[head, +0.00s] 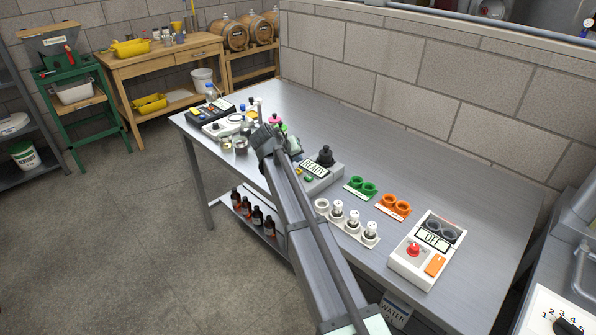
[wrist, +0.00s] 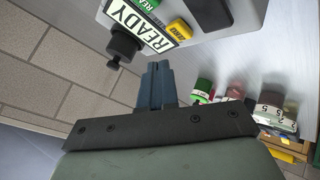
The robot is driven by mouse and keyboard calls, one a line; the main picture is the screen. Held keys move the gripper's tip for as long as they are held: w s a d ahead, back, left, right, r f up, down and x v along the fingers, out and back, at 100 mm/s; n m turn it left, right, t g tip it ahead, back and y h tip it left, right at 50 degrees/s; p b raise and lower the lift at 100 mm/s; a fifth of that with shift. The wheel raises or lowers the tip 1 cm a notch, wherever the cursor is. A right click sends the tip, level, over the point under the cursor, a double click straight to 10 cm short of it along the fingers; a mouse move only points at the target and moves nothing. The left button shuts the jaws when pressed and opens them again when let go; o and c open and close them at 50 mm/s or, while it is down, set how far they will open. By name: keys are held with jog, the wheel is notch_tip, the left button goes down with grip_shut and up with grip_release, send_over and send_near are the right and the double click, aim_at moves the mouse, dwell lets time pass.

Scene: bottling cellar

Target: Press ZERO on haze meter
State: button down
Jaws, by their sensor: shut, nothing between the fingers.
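The haze meter (head: 322,178) is a grey box on the steel bench, with a lit display reading READY and a black knob on top. In the wrist view its display (wrist: 140,22) is at the top, with the black knob (wrist: 124,44) at its left. A yellow button (wrist: 180,28) and a green button (wrist: 148,4) sit beside the display; the lettering on them is too small to read surely. My gripper (wrist: 157,68) is shut and empty, its fingertips apart from the meter. In the head view my arm partly hides the gripper (head: 292,146), just behind and left of the meter.
A rack of white-capped vials (head: 353,232), green rings (head: 361,187), orange rings (head: 394,206) and a white box reading OFF (head: 411,270) stand to the right. Bottles and small devices (head: 222,126) crowd the bench's far left end. A block wall (head: 450,90) runs along the back.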

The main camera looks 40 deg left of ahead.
jog(key=shift+f, duration=0.9)
jog(key=shift+f, duration=0.9)
dwell(2.3)
jog(key=shift+r, duration=0.9)
jog(key=shift+r, duration=0.1)
jog(key=shift+r, duration=2.4)
